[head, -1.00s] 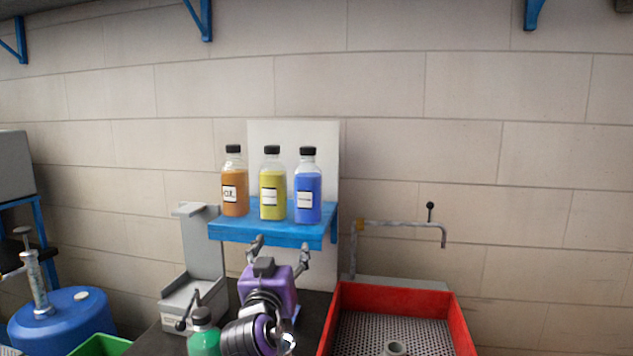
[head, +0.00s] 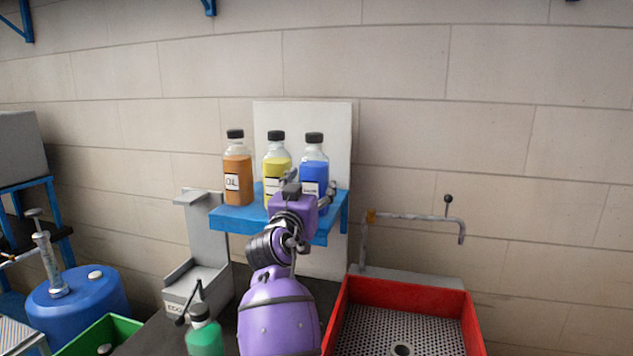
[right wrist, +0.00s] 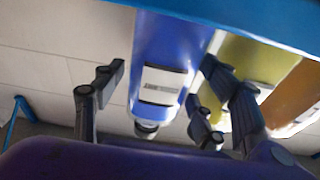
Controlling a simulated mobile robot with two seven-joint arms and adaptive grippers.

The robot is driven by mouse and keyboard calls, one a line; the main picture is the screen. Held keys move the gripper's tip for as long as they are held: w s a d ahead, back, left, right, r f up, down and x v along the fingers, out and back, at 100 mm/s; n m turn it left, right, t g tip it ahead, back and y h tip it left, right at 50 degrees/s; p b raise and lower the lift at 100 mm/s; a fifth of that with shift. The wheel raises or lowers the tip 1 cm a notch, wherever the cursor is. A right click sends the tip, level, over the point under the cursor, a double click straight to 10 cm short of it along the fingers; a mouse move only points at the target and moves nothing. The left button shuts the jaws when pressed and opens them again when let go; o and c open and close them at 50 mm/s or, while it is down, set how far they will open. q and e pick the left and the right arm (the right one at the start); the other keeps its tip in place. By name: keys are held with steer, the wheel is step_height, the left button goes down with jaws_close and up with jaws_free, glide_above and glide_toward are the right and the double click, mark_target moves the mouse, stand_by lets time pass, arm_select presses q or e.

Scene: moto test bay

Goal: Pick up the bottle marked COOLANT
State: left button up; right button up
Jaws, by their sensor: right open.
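Three black-capped bottles stand upright in a row on a blue shelf (head: 231,222). The orange bottle (head: 237,167) at the left is marked OIL. The yellow bottle (head: 274,168) in the middle and the blue bottle (head: 314,172) at the right have labels I cannot read; no COOLANT marking is legible. My right gripper (head: 310,184) is open in front of the blue bottle, hiding its lower part. In the right wrist view the blue bottle (right wrist: 165,48) appears cap down between the open fingers (right wrist: 162,68); I cannot tell whether they touch it. My left gripper is out of view.
The yellow bottle (right wrist: 247,62) is close beside the right-hand fingers in the wrist view. A white panel (head: 300,115) stands behind the shelf. Below are a grey stand (head: 203,245), a green bottle (head: 205,338) and a red-rimmed basin (head: 400,292) with a tap (head: 415,219).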

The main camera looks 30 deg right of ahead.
steer(key=x, duration=0.2)
steer(key=shift+w+d+r, duration=0.1)
steer(key=shift+w+d, duration=0.05)
steer(key=shift+d, duration=0.05)
steer(key=c, duration=1.3)
steer(key=shift+c, duration=1)
steer(key=shift+r, duration=0.15)
steer(key=shift+c, duration=0.2)
